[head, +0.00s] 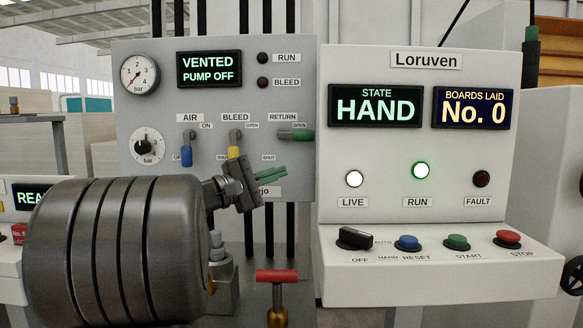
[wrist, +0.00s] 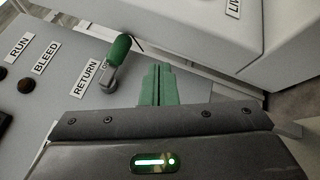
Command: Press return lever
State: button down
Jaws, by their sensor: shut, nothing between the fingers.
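The return lever (head: 299,135) has a green handle and sits at the right of the grey valve panel, under the RETURN label. Its handle lies sideways to the right, by the OPEN mark; the SHUT mark is lower left. My gripper (head: 272,174) is below the lever in the head view, its green fingers closed together and empty. In the wrist view the return lever (wrist: 119,49) stands up and left of my gripper (wrist: 158,80), with a gap between them. I see no contact.
The blue air lever (head: 187,156) and yellow bleed lever (head: 233,153) hang down to the left on the valve panel (head: 215,105). The white control console (head: 425,265) borders the panel on the right. A red-handled valve (head: 277,276) stands below my gripper. The panel display reads VENTED, PUMP OFF.

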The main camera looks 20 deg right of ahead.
aim_at(295, 135)
jog(key=shift+v, duration=2.2)
jog(key=shift+d+f, duration=0.1)
jog(key=r+x, duration=0.1)
jog(key=x, duration=0.8)
jog(key=w+a+r+m+y+p, duration=0.1)
jog(key=y+p, duration=0.3)
jog(key=p, duration=0.5)
jog(key=w+a+r+m+y+p, duration=0.1)
jog(key=m+y+p, duration=0.2)
jog(key=p, duration=0.7)
jog(key=w+a+r+m+t+y+p, duration=0.1)
jog(key=y+p, duration=0.4)
jog(key=p, duration=0.5)
jog(key=shift+w+a+m, duration=0.3)
jog(key=shift+w+m, duration=0.3)
jog(key=shift+m, duration=0.1)
jog(key=shift+f+y+p, duration=0.15)
jog(key=shift+y+p, duration=0.15)
jog(key=shift+f+b, duration=0.1)
jog(key=shift+b, duration=0.2)
